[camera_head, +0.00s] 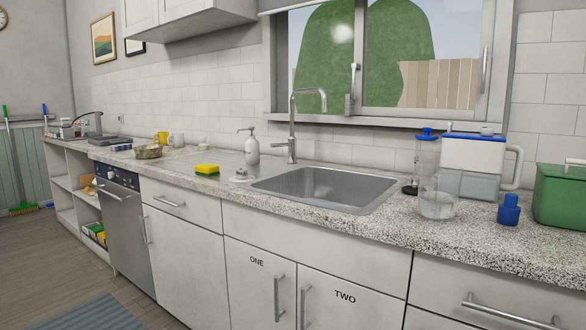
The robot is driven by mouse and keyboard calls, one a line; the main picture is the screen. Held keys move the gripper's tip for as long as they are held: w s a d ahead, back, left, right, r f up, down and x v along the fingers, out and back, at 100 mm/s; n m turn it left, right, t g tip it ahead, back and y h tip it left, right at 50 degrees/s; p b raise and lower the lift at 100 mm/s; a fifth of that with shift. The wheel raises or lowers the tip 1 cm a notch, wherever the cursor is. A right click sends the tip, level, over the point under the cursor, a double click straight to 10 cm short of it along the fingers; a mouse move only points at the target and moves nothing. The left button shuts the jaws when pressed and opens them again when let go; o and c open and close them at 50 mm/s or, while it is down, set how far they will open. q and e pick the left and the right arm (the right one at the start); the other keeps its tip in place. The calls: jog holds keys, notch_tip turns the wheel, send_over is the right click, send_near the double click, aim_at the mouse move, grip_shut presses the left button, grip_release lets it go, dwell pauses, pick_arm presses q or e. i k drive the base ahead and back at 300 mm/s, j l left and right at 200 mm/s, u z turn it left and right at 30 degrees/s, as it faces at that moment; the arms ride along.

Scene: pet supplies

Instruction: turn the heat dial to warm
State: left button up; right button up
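No part marked as a heat dial can be made out. A steel-fronted built-in appliance (128,238) stands under the counter at the left, between the open shelves and the white cupboards. Its dark control strip (117,183) runs along the top of its front, with small details too tiny to read. A dial there, its setting and any word such as warm cannot be told from this distance. Neither of my grippers shows in the head view.
The speckled counter (440,228) holds a sink (325,187), soap bottle (252,147), yellow sponge (207,169), clear glass bowl (437,204), white jug (473,163) and green box (562,195). Cupboard handles stick out below.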

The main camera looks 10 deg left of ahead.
aim_at(241, 173)
jog(key=i+j+z, duration=0.15)
jog(key=j, duration=0.15)
jog(key=i+j+z, duration=0.2)
jog(key=j, duration=0.15)
jog(key=i+j+z, duration=0.15)
jog(key=j, duration=0.2)
jog(key=i+j, duration=0.1)
jog(key=j, duration=0.35)
jog(key=i+j+z, duration=0.1)
jog(key=j, duration=0.3)
jog(key=i+j, duration=0.15)
jog(key=j, duration=0.3)
jog(key=i+j+z, duration=0.1)
jog(key=j, duration=0.35)
jog(key=i+j, duration=0.1)
jog(key=j, duration=0.3)
jog(key=z, duration=0.05)
